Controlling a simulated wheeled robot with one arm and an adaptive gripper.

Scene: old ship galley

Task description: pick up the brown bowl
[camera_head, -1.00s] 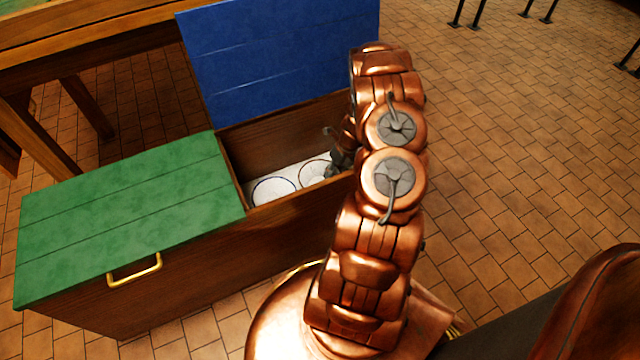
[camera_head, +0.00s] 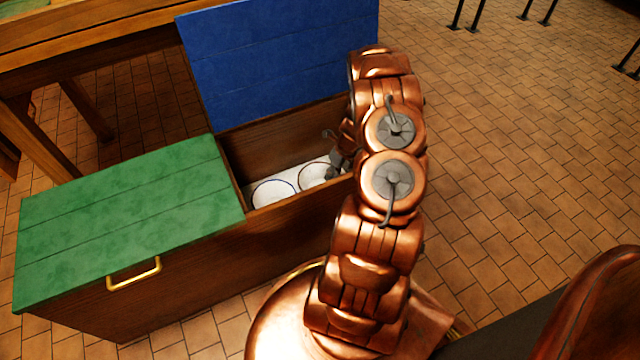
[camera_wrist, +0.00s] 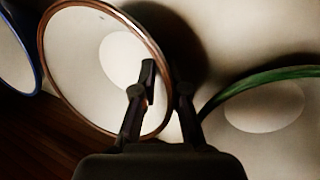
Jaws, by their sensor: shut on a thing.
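The brown bowl (camera_wrist: 85,60) is white inside with a brown rim. In the wrist view it is at the upper left. In the head view the brown bowl (camera_head: 313,175) lies in the open compartment of the chest (camera_head: 300,222). My gripper (camera_wrist: 167,88) is shut on the right side of its rim, one finger inside the bowl and one outside. In the head view my gripper (camera_head: 341,157) is partly hidden by my arm. I cannot tell whether the bowl is clear of the compartment floor.
A blue-rimmed bowl (camera_head: 272,193) is close on the left, and a green-rimmed bowl (camera_wrist: 265,105) is on the right in the wrist view. The compartment walls enclose them. The blue lid (camera_head: 280,60) stands open; the green lid (camera_head: 130,215) is closed. Floor is free at right.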

